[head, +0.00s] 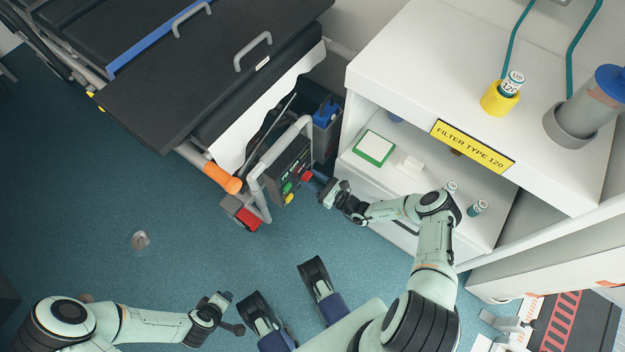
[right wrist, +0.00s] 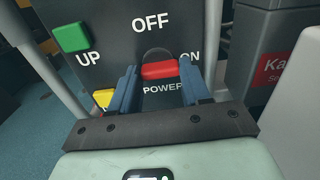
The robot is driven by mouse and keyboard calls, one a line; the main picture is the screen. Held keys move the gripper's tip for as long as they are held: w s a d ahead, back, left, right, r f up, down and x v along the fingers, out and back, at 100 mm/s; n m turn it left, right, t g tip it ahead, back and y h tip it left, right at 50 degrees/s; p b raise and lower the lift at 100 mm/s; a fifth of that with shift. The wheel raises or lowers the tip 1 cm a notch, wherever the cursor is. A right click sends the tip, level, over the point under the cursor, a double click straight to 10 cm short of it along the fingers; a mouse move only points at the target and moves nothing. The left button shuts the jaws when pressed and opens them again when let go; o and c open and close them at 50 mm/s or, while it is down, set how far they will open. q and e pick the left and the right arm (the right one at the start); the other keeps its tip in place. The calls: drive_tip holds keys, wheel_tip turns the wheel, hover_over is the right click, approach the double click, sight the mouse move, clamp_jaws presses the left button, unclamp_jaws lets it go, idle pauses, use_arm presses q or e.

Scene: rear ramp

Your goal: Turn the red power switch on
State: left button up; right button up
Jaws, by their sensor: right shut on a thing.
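The red power switch (right wrist: 159,70) sits on a dark control panel (right wrist: 110,25), below the word OFF and left of the word ON. Its bar lies nearly level, its right end toward ON. My right gripper (right wrist: 158,88) is shut on it, one blue finger at each end in the right wrist view. In the head view the panel (head: 285,175) is on the cart beside the bed, and my right gripper (head: 324,190) reaches it from the right. My left gripper (head: 232,312) is open and empty above the floor, far from the panel.
A green UP button (right wrist: 71,38) and a yellow button (right wrist: 104,98) are left of the switch. A grey tube frame (head: 262,185) stands beside the panel. The white shelf unit (head: 400,55) is right of it. The blue floor at left is mostly clear.

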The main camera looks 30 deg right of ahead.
idle(0.4)
drive_tip(key=o, duration=1.1)
drive_tip(key=shift+c, duration=0.2)
drive_tip(key=shift+s, duration=0.15)
use_arm(q)
drive_tip(key=shift+g+h, duration=0.3)
drive_tip(key=shift+g, duration=0.2)
drive_tip(key=s, duration=0.1)
drive_tip(key=s+d+r+p, duration=0.1)
drive_tip(key=s+r+p, duration=0.1)
drive_tip(key=shift+s+d+r, duration=0.15)
drive_tip(key=shift+s+d, duration=0.1)
drive_tip(key=shift+d, duration=0.15)
use_arm(e)
drive_tip(key=v, duration=1.1)
drive_tip(key=shift+s+d, duration=0.2)
drive_tip(key=shift+s, duration=0.15)
